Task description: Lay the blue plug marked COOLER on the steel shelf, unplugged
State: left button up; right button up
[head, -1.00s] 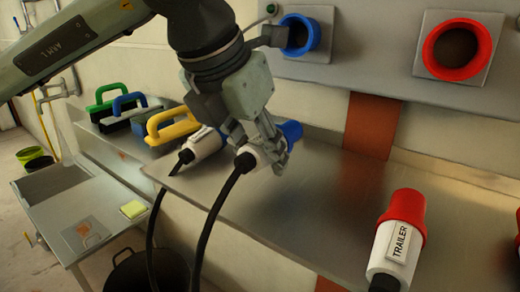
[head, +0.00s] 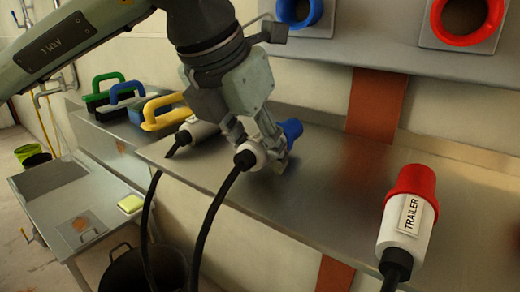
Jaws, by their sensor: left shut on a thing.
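My left gripper (head: 272,150) is shut on a plug with a white body (head: 250,154) and a blue end (head: 292,129). No label can be read on it, as the fingers hide part of it. It is tilted over the steel shelf (head: 330,190), at or just above the surface; I cannot tell if it touches. Its black cable hangs over the shelf's front edge. The blue socket (head: 299,12) on the wall panel is empty. My right gripper is out of view.
A second white plug (head: 197,131) lies behind and left of the gripper. A red plug marked TRAILER (head: 407,214) is at the right, below an empty red socket (head: 467,18). Handled blocks, including a yellow-handled one (head: 165,112), stand at left. The shelf's middle is clear.

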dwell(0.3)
pick_arm(q)
jog(key=o, duration=1.4)
